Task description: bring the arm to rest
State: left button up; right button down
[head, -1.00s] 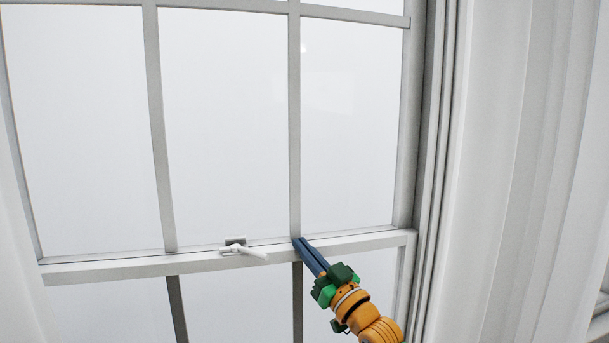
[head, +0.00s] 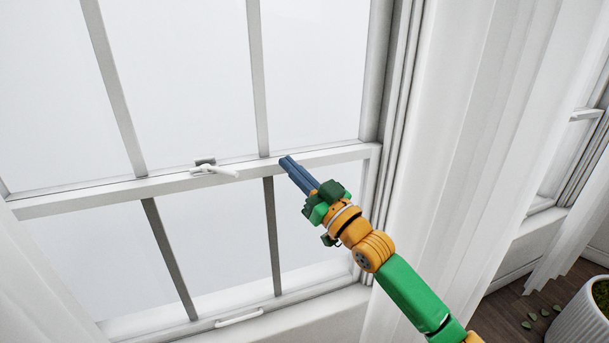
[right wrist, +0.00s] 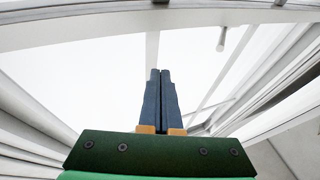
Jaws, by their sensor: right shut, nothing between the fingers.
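My right gripper (head: 287,163) is shut and empty, with its blue fingers together. In the head view its tips overlap the window's middle rail (head: 325,156), to the right of the white latch (head: 215,170). I cannot tell whether the tips touch the rail. My right arm reaches up from the lower right. In the right wrist view the shut fingers (right wrist: 160,75) point up the picture toward the window bars, with nothing between them. My left gripper is out of view.
A white handle (head: 239,318) sits on the bottom rail of the window. A white curtain (head: 440,150) hangs to the right, behind my arm. A white ribbed planter (head: 580,322) stands on the dark wooden floor (head: 515,305) at the lower right, with several leaves lying near it.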

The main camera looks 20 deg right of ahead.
jog(key=s+d+f+m+g+h+p, duration=0.1)
jog(key=d+f+m+g+h, duration=0.15)
jog(key=f, duration=0.85)
jog(key=s+d+f+m+g+h+p, duration=0.1)
jog(key=d+f+g+h, duration=0.15)
jog(key=f, duration=0.75)
jog(key=s+d+f+g+h+p, duration=0.15)
jog(key=s+f, duration=0.25)
jog(key=f, duration=0.4)
jog(key=s+f+g, duration=0.3)
jog(key=f, duration=0.6)
jog(key=s+a+f+g+p, duration=0.1)
jog(key=s+f+g, duration=0.1)
jog(key=s+f, duration=0.45)
jog(key=s+a+f+g, duration=0.2)
jog(key=s+f+g, duration=0.1)
jog(key=s+f, duration=0.3)
jog(key=s+a+f+n+g, duration=0.1)
jog(key=s+a+f+g, duration=0.1)
jog(key=s, duration=1)
jog(key=s+a+f+n+g+p, duration=0.1)
jog(key=s+a+f+g, duration=0.1)
jog(key=s, duration=1)
notch_tip(320, 180, down, 2)
jog(key=shift+a+f+g, duration=0.1)
jog(key=shift+a+g, duration=0.2)
jog(key=shift+g, duration=0.45)
jog(key=shift+w, duration=0.1)
